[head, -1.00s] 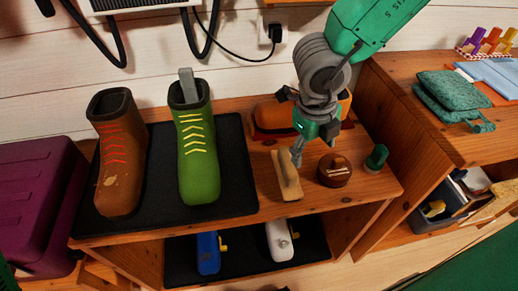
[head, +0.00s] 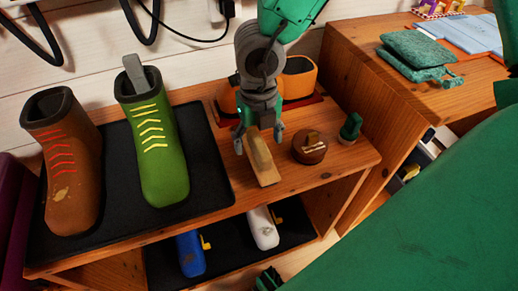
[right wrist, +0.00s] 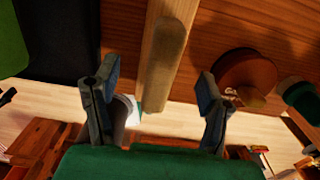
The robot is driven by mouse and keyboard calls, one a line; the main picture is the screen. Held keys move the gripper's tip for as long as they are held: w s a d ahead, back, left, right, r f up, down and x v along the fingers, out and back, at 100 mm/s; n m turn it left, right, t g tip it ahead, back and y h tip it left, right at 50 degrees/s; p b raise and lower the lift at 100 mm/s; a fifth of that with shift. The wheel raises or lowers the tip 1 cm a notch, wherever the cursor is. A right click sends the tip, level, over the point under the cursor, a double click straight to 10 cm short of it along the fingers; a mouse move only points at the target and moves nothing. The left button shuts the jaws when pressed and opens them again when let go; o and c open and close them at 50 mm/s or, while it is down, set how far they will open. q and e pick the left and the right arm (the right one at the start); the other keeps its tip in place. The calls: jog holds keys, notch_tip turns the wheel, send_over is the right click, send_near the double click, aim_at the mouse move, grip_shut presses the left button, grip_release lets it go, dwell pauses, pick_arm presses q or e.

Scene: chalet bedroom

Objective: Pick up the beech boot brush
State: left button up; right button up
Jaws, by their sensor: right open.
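The beech boot brush (head: 262,162) is a pale wooden block lying on the shelf top, right of the black boot mat. My right gripper (head: 259,136) is open above its far end, with one finger on each side. In the right wrist view the brush (right wrist: 166,62) runs down between the two open fingers of my gripper (right wrist: 155,90), with a gap on both sides. I cannot tell how far the fingertips stand above the shelf top.
A round brown tin (head: 309,149) and a small green item (head: 350,128) stand right of the brush. A green boot (head: 159,150) and brown boot (head: 68,170) stand on the black mat (head: 108,205). Blue and white bottles lie below.

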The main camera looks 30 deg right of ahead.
aim_at(260, 142)
notch_tip(260, 142, down, 3)
jog(key=shift+s+d+f+b, duration=0.1)
jog(key=shift+f+b, duration=0.05)
jog(key=shift+b, duration=0.55)
jog(key=shift+f, duration=0.4)
jog(key=c, duration=1.3)
jog(key=shift+c, duration=0.2)
jog(key=shift+r, duration=0.15)
notch_tip(260, 142, up, 10)
jog(key=p, duration=0.4)
